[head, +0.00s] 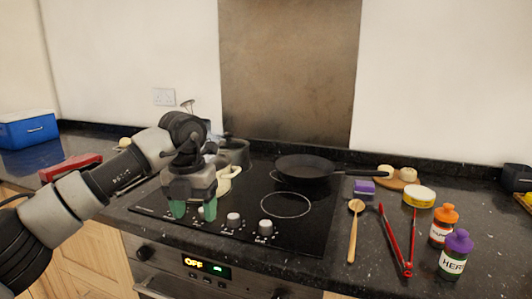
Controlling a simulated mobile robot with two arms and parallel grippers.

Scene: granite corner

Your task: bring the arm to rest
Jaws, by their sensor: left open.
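My left arm comes in from the left, and its left gripper (193,209) hangs over the front left part of the black cooktop (312,219). Its two green-tipped fingers point down and are apart, with nothing between them that I can see. The gripper hides part of the cooktop's left side and partly covers a cream pot (229,180) behind it. My right gripper is not in view.
A frying pan (304,166) stands on the rear right burner. A wooden spoon (353,232), red tongs (396,241) and two spice jars (455,255) are on the right counter. A blue cooler (27,130) and a red object (70,166) are at left.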

